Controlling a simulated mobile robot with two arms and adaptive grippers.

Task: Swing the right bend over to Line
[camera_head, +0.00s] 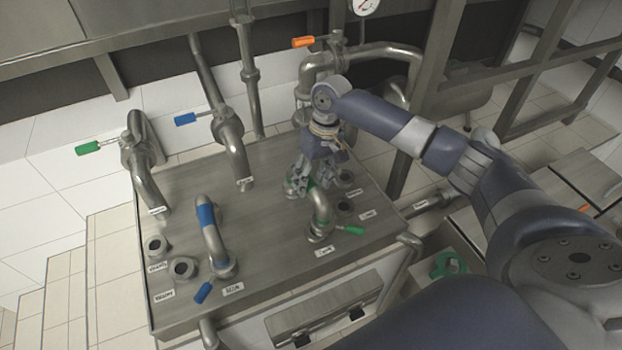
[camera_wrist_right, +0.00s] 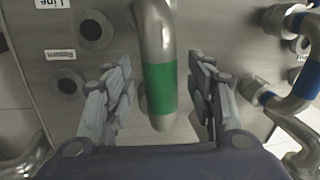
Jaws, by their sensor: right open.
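The right bend (camera_head: 320,208) is a steel pipe elbow with a green band on the metal deck, with a green handle (camera_head: 350,230) at its near foot. In the wrist view the green band (camera_wrist_right: 161,88) of the bend runs between my open fingers. My right gripper (camera_head: 308,184) is over the far part of the bend, one finger on each side, with gaps visible. The Line port (camera_wrist_right: 93,30) is a dark round opening left of the bend in the wrist view, under the Line label (camera_wrist_right: 52,3). The bend's far end is partly hidden by the gripper. My left gripper is out of view.
A second port (camera_wrist_right: 68,85) lies beside the Line port. A blue-banded bend (camera_head: 208,228) and two open ports (camera_head: 183,268) stand on the deck's left. Valves with green, blue and orange (camera_head: 303,42) handles stand behind. The deck's middle is clear.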

